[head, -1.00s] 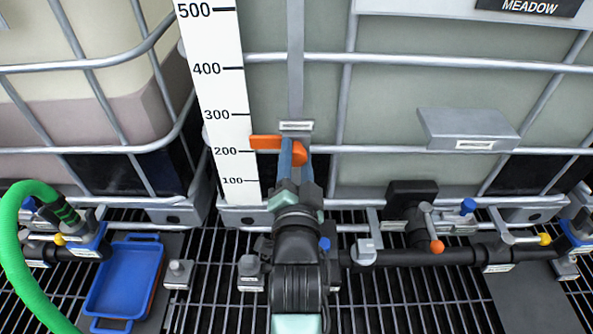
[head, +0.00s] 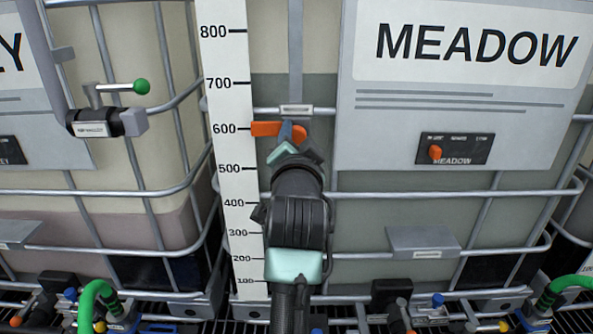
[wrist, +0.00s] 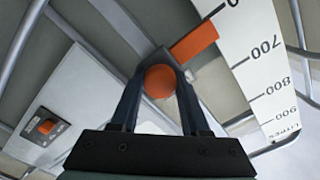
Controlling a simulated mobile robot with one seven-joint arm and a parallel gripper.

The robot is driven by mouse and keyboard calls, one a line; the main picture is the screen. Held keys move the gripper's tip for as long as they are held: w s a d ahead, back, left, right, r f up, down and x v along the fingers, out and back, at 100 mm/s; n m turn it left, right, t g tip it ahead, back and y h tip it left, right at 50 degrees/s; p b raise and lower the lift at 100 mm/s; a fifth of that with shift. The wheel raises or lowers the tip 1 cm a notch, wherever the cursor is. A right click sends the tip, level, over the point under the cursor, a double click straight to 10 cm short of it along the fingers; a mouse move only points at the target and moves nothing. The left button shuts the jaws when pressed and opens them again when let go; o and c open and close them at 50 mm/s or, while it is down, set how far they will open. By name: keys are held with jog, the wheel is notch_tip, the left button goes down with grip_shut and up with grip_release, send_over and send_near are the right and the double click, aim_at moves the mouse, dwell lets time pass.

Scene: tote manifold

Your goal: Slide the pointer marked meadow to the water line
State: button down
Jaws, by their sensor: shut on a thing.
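The orange pointer (head: 265,129) rides on a vertical grey rail beside the white number scale (head: 232,180) of the tank marked MEADOW (head: 475,45). Its tip is at about the 600 mark. My gripper (head: 289,133) is shut on the pointer's round orange knob; in the wrist view the fingers (wrist: 160,88) stand either side of the knob, and the pointer's flag (wrist: 195,43) reaches toward the scale. The water line (head: 262,74) shows where the pale wall turns grey-green, a little above 700, higher than the pointer.
A metal cage bar (head: 350,112) crosses near the pointer. A black panel with an orange knob (head: 435,152) sits on the tank's grey plate to the right. A green-handled valve (head: 140,87) is at left. Hoses and pipes run along the floor grating.

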notch_tip(320, 180, up, 9)
jog(key=p, duration=0.3)
jog(key=shift+f, duration=0.2)
jog(key=shift+c, duration=1.9)
grip_release()
jog(key=shift+f, duration=0.1)
jog(key=shift+s+f+b, duration=0.15)
jog(key=shift+s+b, duration=0.15)
jog(key=s+b, duration=0.5)
jog(key=s, duration=0.7)
jog(key=shift+s, duration=0.2)
